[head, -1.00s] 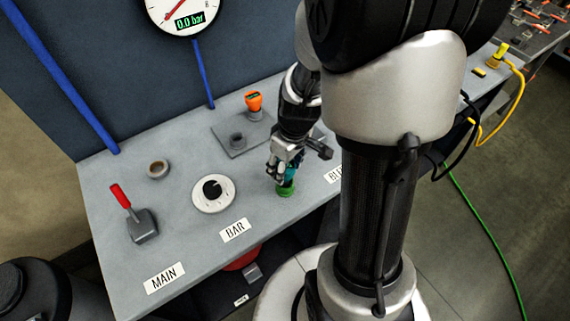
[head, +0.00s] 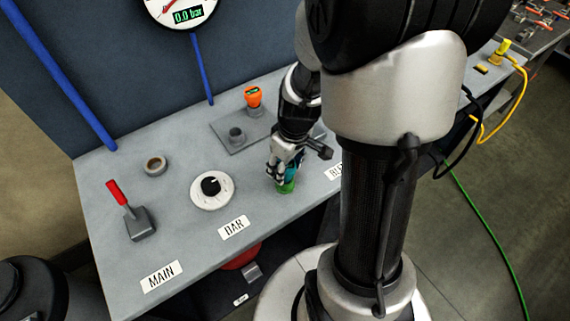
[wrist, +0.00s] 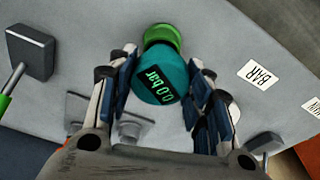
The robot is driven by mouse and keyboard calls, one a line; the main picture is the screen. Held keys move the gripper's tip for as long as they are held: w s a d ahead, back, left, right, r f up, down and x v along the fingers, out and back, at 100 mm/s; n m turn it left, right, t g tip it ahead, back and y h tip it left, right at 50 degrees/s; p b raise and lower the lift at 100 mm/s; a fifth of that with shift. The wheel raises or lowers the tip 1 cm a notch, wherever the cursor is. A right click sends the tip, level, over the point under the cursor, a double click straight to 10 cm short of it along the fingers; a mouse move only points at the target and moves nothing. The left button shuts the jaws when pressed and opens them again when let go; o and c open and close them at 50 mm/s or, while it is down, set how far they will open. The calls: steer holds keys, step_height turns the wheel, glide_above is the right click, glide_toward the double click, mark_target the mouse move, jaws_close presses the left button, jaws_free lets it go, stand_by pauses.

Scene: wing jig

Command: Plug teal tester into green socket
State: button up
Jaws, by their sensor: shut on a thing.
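The teal tester (wrist: 160,80) is a round teal body with a small display reading 0.0 bar. My gripper (wrist: 163,62) is shut on it, with a finger on each side. The green socket (wrist: 162,35) is a green ring just beyond the tester in the wrist view. In the head view my gripper (head: 284,168) points down over the green socket (head: 286,187) near the bench's front edge. The tester (head: 293,173) is mostly hidden there by the fingers. The tester and socket overlap in both views; I cannot tell how deep the tester sits.
An orange tester (head: 252,97) stands on a grey plate (head: 222,130) behind my gripper. A dial (head: 212,188), a red-handled lever (head: 133,213) and a grey ring (head: 155,166) are to the left. A round gauge (head: 184,8) on the wall reads 0.0 bar.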

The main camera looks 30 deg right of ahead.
steer(key=shift+f, duration=0.2)
steer(key=o, duration=1.1)
step_height(320, 180, up, 12)
steer(key=s, duration=0.1)
steer(key=shift+s+d, duration=0.25)
steer(key=shift+s, duration=0.15)
